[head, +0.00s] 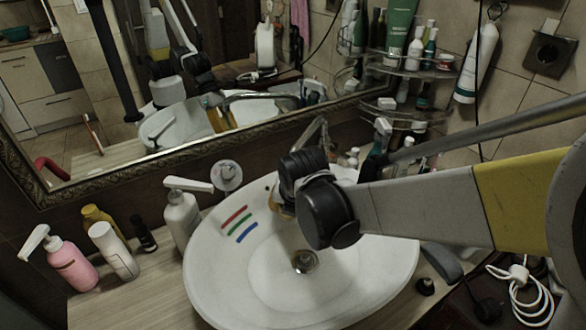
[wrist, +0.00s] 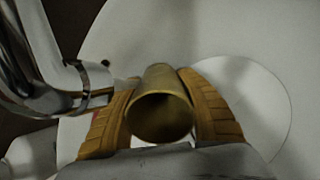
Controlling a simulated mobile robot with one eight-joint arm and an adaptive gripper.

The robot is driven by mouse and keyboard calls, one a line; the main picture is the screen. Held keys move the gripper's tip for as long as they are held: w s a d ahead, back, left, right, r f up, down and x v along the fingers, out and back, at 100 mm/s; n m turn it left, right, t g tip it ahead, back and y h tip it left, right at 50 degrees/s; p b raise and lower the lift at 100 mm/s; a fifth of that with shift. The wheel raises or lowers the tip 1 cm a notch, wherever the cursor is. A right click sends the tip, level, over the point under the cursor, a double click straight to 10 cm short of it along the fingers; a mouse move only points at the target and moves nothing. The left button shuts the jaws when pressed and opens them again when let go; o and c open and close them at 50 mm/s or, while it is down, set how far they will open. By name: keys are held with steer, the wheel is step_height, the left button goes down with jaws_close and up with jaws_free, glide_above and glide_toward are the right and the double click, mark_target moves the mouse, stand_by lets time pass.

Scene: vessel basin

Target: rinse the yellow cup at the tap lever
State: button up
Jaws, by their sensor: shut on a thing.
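The yellow cup (wrist: 162,112) is between the two orange fingers of my gripper (wrist: 160,88) in the wrist view, its open mouth facing the camera. My gripper is shut on it. In the head view my gripper (head: 284,207) is above the back part of the white basin (head: 214,277), and my wrist hides most or all of the cup. The chrome tap (wrist: 45,75) is close to the left of the cup in the wrist view. In the head view the tap (head: 314,133) shows only partly behind my arm. I cannot see clear water running.
A white soap pump (head: 181,218), a pink pump bottle (head: 72,265) and a white bottle (head: 113,252) stand left of the basin. Red, green and blue strokes mark its left inside. A mirror (head: 150,80) and corner shelves (head: 410,65) are behind. The basin's front is clear.

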steer(key=shift+s+d+p, duration=0.15)
steer(key=shift+s+d, duration=0.25)
steer(key=shift+s, duration=0.85)
steer(key=shift+s+d+p, duration=0.2)
steer(key=shift+s+d, duration=0.25)
steer(key=shift+s, duration=0.85)
steer(key=shift+s+d+p, duration=0.15)
steer(key=shift+s+d, duration=0.25)
steer(key=shift+s, duration=0.85)
steer(key=shift+r, duration=0.1)
steer(key=s+d+r+p, duration=0.1)
steer(key=s+r+p, duration=0.2)
steer(key=s+p, duration=0.1)
steer(key=shift+s+d+r, duration=0.3)
steer(key=shift+s+r, duration=0.1)
